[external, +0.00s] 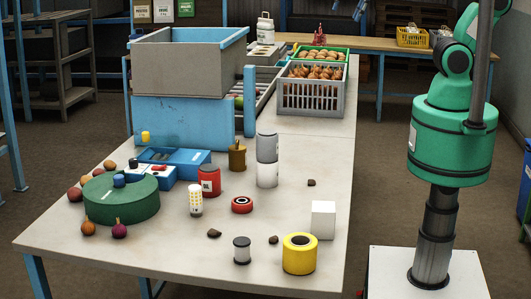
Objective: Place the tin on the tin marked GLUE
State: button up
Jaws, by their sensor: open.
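A red tin (209,181) with a dark top and a small pale label stands near the middle of the table; its lettering is too small to read. I cannot tell which tin is marked GLUE. A white container with yellow marks (196,203) stands just in front of the red tin. My gripper is out of view; only my green arm shows at the right, apart from the table.
A green round block (121,203), blue boxes (183,160) and a brown pot (237,155) stand nearby. In front are a yellow roll (299,255), a dark spool (242,252), a white cube (323,219) and a red ring (242,205).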

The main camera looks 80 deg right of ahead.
jog(key=s+d+f+m+t, duration=0.1)
jog(key=s+d+m, duration=0.3)
jog(key=s+m, duration=0.3)
jog(key=shift+s, duration=0.9)
jog(key=shift+d, duration=0.1)
notch_tip(320, 180, down, 11)
jog(key=b, duration=1)
jog(key=shift+b, duration=0.4)
